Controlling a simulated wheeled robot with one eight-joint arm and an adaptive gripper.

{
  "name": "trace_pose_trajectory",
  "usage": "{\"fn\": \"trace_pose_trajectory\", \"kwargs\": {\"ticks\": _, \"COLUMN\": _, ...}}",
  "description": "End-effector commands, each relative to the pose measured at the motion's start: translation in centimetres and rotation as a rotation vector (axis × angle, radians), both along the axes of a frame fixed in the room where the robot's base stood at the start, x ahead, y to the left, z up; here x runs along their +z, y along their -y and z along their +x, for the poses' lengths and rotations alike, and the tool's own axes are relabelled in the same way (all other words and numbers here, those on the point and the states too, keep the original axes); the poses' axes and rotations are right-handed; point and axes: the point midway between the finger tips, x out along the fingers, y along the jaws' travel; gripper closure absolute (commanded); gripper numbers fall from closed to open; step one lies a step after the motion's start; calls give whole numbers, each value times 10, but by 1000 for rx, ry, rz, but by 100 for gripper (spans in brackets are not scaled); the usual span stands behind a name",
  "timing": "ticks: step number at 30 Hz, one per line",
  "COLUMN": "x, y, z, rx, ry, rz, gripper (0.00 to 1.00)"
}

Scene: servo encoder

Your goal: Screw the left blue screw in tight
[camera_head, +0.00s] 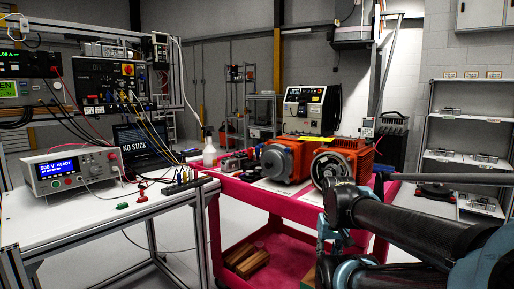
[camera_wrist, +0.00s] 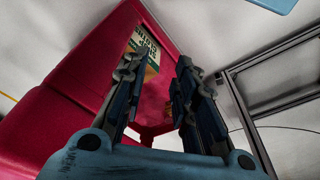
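No blue screw can be made out in either view. Two orange motor-like units stand on the red cart (camera_head: 240,196) in the head view: a left one (camera_head: 290,152) and a right one (camera_head: 357,160) with a dark round face. My arm covers part of the right one's lower front. In the wrist view my gripper (camera_wrist: 158,66) has its two dark fingers apart with nothing between them. It is low beside the red cart, which fills the left of that view, and is apart from both orange units.
A white bench (camera_head: 95,215) with a power supply (camera_head: 73,170) stands at left, close to the cart. A spray bottle (camera_head: 209,150) and small parts stand at the cart's left end. Wooden blocks (camera_head: 252,262) lie on its lower shelf. A metal frame (camera_wrist: 245,118) is right of my fingers.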

Motion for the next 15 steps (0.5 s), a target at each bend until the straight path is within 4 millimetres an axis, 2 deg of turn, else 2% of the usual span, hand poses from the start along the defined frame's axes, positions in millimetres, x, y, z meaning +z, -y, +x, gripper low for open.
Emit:
{"fn": "trace_pose_trajectory", "kwargs": {"ticks": 2, "x": 7, "y": 0, "z": -7, "rx": 15, "ry": 9, "rz": -8, "gripper": 74}}
{"fn": "trace_pose_trajectory", "kwargs": {"ticks": 5, "x": 17, "y": 2, "z": -1, "rx": 80, "ry": 2, "rz": -44, "gripper": 74}}
{"fn": "trace_pose_trajectory", "kwargs": {"ticks": 11, "x": 62, "y": 4, "z": 36, "rx": 385, "ry": -38, "rz": -218, "gripper": 74}}
{"fn": "trace_pose_trajectory", "kwargs": {"ticks": 15, "x": 100, "y": -2, "z": 73, "rx": 642, "ry": -76, "rz": -373, "gripper": 74}}
